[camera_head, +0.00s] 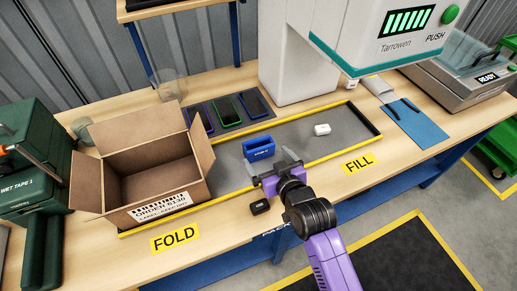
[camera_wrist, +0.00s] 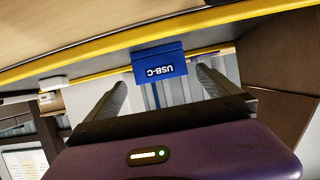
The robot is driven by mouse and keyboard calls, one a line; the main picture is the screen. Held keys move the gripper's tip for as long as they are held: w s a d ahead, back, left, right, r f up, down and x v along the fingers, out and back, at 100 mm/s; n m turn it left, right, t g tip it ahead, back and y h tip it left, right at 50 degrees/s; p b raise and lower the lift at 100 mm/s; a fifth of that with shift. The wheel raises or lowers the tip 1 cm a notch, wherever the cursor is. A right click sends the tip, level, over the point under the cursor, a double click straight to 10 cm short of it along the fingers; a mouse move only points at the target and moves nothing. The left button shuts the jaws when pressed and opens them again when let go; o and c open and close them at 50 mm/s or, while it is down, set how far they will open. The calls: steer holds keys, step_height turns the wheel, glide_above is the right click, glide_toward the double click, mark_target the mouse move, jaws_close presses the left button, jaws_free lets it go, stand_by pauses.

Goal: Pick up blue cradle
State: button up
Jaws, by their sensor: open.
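The blue cradle (camera_head: 258,149) stands on the grey mat of the yellow-edged tray, just right of the open carton. In the wrist view the blue cradle (camera_wrist: 160,60) appears upside down with "USB-C" lettering, ahead of the fingers and roughly centred between them. My gripper (camera_head: 273,168) is open and empty, on the near side of the cradle at the tray's front edge. In the wrist view my gripper (camera_wrist: 163,82) has its fingers spread wider than the cradle. I cannot tell the exact gap between fingertips and cradle.
The open carton (camera_head: 150,165) stands close on the left with flaps raised. A small white item (camera_head: 322,129) lies on the mat to the right. A small black item (camera_head: 260,207) lies before the tray. Several phones (camera_head: 228,110) lie behind. The tray has a raised yellow rim (camera_head: 330,107).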

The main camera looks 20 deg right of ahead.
mark_target(262, 151)
steer(key=shift+p+x, duration=0.45)
steer(key=shift+x, duration=3.3)
steer(key=shift+f, duration=0.1)
steer(key=c, duration=1.3)
steer(key=shift+c, duration=0.2)
